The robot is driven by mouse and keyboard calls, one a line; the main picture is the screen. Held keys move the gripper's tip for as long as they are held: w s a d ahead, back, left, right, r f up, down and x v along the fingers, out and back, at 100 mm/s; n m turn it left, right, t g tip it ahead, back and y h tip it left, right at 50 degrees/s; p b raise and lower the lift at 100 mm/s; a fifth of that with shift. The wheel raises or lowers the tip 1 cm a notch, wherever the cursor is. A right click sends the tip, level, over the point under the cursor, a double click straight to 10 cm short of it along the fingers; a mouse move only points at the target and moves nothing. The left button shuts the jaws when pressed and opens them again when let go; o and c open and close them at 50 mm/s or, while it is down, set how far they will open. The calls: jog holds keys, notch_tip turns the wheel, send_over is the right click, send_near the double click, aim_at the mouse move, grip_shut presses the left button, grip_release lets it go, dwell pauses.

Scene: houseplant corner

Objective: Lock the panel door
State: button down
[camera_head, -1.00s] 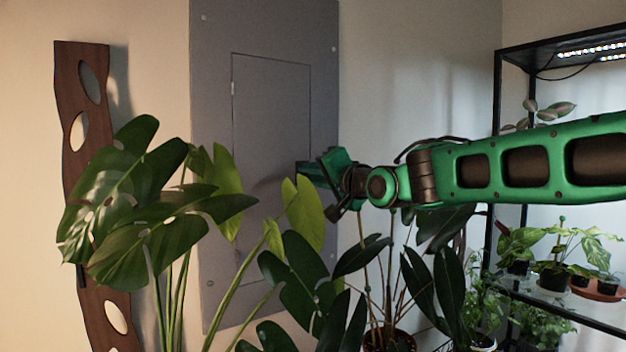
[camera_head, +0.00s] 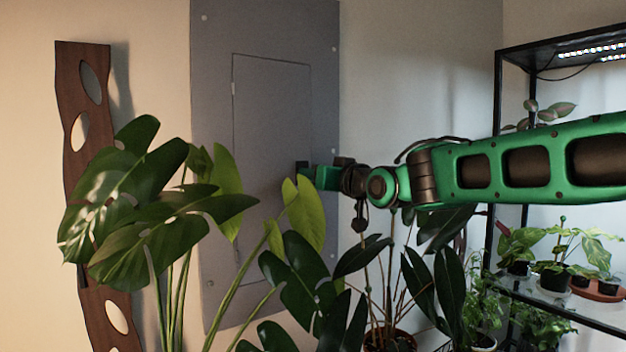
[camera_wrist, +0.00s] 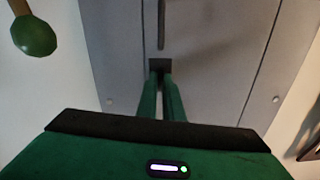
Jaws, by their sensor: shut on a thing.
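The grey panel (camera_head: 215,120) is on the wall, and its flat rectangular door (camera_head: 270,110) looks closed, flush with the frame. A small dark latch (camera_head: 302,166) sits at the door's right edge. My gripper (camera_head: 312,174) reaches it from the right. In the wrist view, my two green fingers (camera_wrist: 160,88) are close together, shut on the dark latch (camera_wrist: 160,65) at their tips. The panel face fills most of the background there. Leaves hide the lower part of the door in the head view.
A large-leaved plant (camera_head: 165,200) stands in front of the panel at left, and darker leaves (camera_head: 300,270) rise below my gripper. A wavy wooden board (camera_head: 75,150) is on the left wall. A black shelf (camera_head: 500,130) with potted plants stands at right.

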jog(key=shift+w+d+f+n, duration=0.15)
jog(key=shift+d+f+n, duration=0.05)
jog(key=shift+f+n, duration=0.3)
dwell(0.3)
jog(key=c, duration=1.9)
grip_release()
jog(key=shift+a+r+n, duration=0.15)
jog(key=shift+r+n, duration=0.15)
jog(key=shift+r, duration=0.1)
jog(key=v, duration=1.1)
jog(key=shift+w, duration=0.1)
